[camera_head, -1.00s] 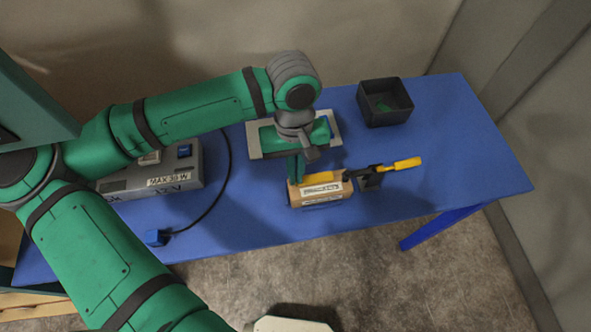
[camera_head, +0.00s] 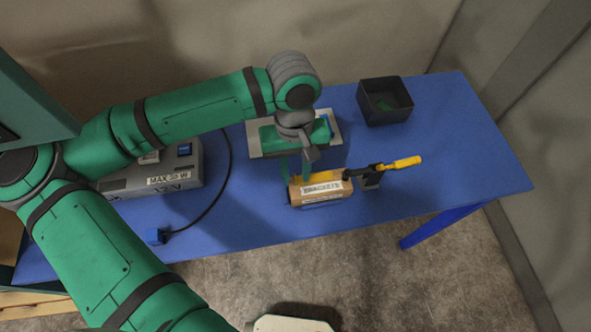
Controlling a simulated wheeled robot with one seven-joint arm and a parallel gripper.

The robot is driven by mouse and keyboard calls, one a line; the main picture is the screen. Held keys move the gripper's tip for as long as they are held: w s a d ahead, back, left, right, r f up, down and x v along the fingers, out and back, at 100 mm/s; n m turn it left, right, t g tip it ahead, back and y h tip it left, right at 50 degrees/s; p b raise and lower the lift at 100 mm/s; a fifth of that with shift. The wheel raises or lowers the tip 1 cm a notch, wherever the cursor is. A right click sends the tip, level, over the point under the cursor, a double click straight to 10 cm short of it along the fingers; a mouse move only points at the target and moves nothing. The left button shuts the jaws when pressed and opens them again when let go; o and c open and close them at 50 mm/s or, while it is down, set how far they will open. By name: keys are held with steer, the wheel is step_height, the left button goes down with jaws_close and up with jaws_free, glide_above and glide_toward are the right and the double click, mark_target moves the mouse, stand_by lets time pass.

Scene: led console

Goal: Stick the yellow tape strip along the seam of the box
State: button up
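The cardboard box (camera_head: 322,194) lies near the front edge of the blue table, with a white printed label on it. A yellow strip (camera_head: 325,177) shows along its upper back edge; I cannot tell whether it is stuck flat or follows the seam. My gripper (camera_head: 296,177) points down at the box's left end. Its two green fingers are spread apart, with nothing visible between them. The fingertips are close to the box and the strip's left end; contact is unclear.
A black bin (camera_head: 385,101) stands at back right. A grey power unit (camera_head: 150,175) with a cable is left.

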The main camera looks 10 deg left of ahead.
step_height(320, 180, up, 11)
steer(key=w, duration=0.1)
steer(key=shift+w+a, duration=0.15)
steer(key=shift+a, duration=0.05)
stand_by(0.5)
steer(key=shift+f, duration=0.15)
